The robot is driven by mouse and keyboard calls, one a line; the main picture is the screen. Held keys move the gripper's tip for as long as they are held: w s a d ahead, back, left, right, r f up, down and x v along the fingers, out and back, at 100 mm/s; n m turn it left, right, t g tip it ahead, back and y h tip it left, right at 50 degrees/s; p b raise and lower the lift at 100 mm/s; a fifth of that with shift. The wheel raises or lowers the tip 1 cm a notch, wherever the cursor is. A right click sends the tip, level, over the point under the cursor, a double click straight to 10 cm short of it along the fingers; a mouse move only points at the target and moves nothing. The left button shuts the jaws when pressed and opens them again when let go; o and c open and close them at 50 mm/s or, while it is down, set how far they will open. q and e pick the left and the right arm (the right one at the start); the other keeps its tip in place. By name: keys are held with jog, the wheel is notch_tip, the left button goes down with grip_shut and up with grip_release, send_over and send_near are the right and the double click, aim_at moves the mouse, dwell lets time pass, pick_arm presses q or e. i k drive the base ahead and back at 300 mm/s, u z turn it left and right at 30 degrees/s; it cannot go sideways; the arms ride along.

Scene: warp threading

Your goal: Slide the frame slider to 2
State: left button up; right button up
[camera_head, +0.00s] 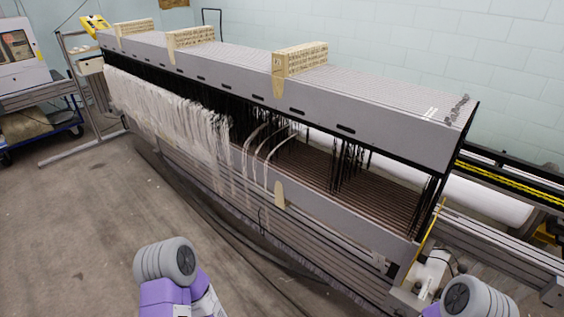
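A long grey loom frame (380,120) runs from the upper left to the right. Three beige slotted blocks sit along its top: one at the far left end (135,27), one left of the middle (190,37) and a larger one near the middle (302,59). A small beige tab (280,194) is on the lower beam. I cannot tell which of these is the frame slider, and no number 2 is readable. Grey and purple links of my arms show at the bottom left and bottom right. Neither gripper shows.
White warp threads (165,105) hang at the left, with a few strands looping over the middle. Dark heddles (350,165) hang farther right. A white device (428,275) stands at the loom's right end. A blue cart (38,135) stands far left. The floor (80,235) in front is clear.

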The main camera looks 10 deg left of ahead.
aim_at(418, 286)
jog(key=k, duration=0.65)
jog(key=z, duration=0.65)
jog(key=i, duration=1.5)
jog(key=u, duration=0.65)
